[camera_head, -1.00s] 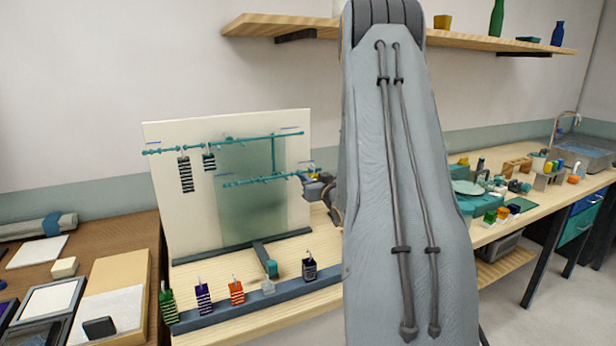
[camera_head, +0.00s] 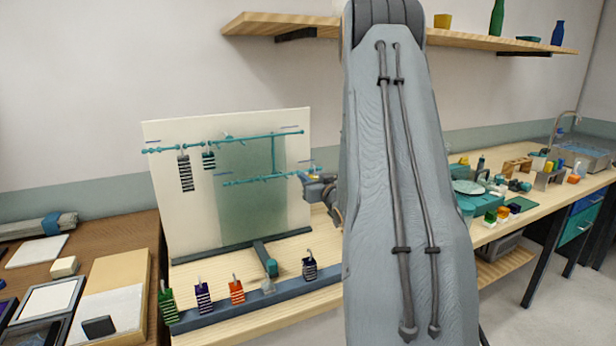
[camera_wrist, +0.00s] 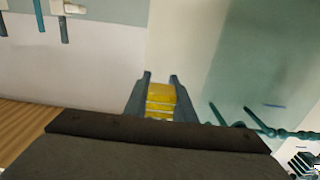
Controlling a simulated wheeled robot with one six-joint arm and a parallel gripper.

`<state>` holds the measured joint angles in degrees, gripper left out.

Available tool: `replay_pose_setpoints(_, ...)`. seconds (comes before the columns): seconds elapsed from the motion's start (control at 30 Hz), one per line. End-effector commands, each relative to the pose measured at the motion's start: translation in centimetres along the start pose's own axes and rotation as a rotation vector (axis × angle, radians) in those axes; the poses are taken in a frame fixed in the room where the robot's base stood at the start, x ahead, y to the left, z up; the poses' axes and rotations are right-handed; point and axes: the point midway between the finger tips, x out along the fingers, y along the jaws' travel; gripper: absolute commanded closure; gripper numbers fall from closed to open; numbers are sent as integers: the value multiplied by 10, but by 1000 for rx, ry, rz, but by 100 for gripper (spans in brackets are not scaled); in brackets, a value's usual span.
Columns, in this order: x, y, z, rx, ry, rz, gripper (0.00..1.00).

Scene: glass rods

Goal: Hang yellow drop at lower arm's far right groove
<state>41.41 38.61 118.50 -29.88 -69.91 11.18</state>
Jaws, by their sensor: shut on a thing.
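The yellow drop (camera_wrist: 160,100) is a small yellow banded block. It sits between the fingers of my gripper (camera_wrist: 159,80) in the wrist view, and my gripper is shut on it. In the head view my gripper (camera_head: 314,180) is near the right end of the lower arm (camera_head: 258,180), a teal bar in front of a pale board. My own arm covers part of that area. Whether the drop touches the bar or a groove cannot be told.
The upper teal arm (camera_head: 240,138) carries two striped drops at its left, a long one (camera_head: 185,174) and a short one (camera_head: 208,160). A dark rack (camera_head: 245,302) below holds several coloured drops. The pale board (camera_head: 190,220) stands close behind the arms.

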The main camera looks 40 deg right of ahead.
Motion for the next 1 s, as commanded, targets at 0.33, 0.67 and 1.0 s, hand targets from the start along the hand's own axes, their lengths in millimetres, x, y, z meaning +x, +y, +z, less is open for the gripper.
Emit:
replay_pose_setpoints(0.33, 0, 0, 5, 0, 0, 0, 100)
replay_pose_setpoints(0.67, 0, 0, 5, 0, 0, 0, 55)
replay_pose_setpoints(1.0, -13, 0, 7, 0, -1, 1, 55)
